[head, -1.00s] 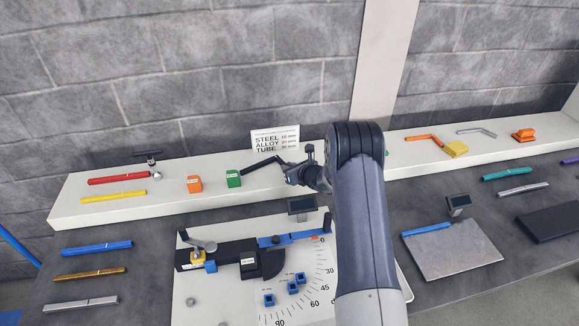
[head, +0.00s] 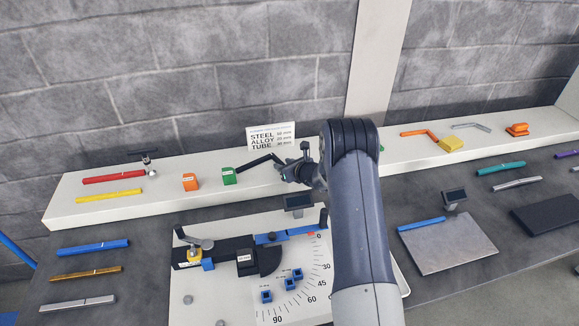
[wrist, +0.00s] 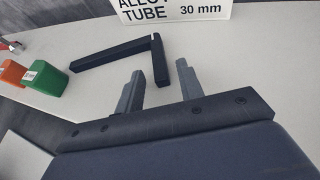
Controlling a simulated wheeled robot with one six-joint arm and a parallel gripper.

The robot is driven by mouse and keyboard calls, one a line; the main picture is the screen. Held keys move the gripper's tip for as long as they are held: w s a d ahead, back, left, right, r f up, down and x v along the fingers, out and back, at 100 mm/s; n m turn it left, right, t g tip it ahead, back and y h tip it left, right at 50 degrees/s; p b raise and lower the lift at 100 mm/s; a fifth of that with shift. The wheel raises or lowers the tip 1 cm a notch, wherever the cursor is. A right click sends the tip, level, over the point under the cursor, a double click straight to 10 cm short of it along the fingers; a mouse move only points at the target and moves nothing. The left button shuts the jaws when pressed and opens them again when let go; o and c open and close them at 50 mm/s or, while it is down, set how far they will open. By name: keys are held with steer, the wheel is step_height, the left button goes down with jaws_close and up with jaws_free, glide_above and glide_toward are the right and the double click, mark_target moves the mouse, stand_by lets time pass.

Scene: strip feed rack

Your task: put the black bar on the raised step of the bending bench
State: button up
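The black bar (head: 259,163) is bent at an angle and lies on the pale raised step (head: 115,206) at the back of the bench, beside the green block. The wrist view shows its long leg (wrist: 105,56) pointing left and its short leg (wrist: 159,62) pointing toward my gripper. My gripper (head: 288,171) is at the short leg's end. In the wrist view its two fingers (wrist: 160,82) stand apart, with a gap on each side of the short leg's end. The gripper is open and holds nothing.
A green block (head: 229,176) and an orange block (head: 190,182) stand left of the bar. A sign card (head: 271,137) stands behind it. The bending fixture (head: 230,250) with its angle scale lies in front, below the step. Red and yellow bars lie further left.

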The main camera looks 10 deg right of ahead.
steer(key=b+v, duration=0.3)
steer(key=v, duration=0.9)
steer(key=shift+b, duration=0.3)
steer(key=p+x, duration=0.3)
steer(key=x, duration=0.8)
steer(key=shift+r, duration=0.15)
steer(key=shift+w+a+f, duration=0.2)
steer(key=shift+w+f, duration=0.2)
steer(key=shift+w, duration=0.1)
steer(key=shift+s+r, duration=0.1)
steer(key=shift+r, duration=0.05)
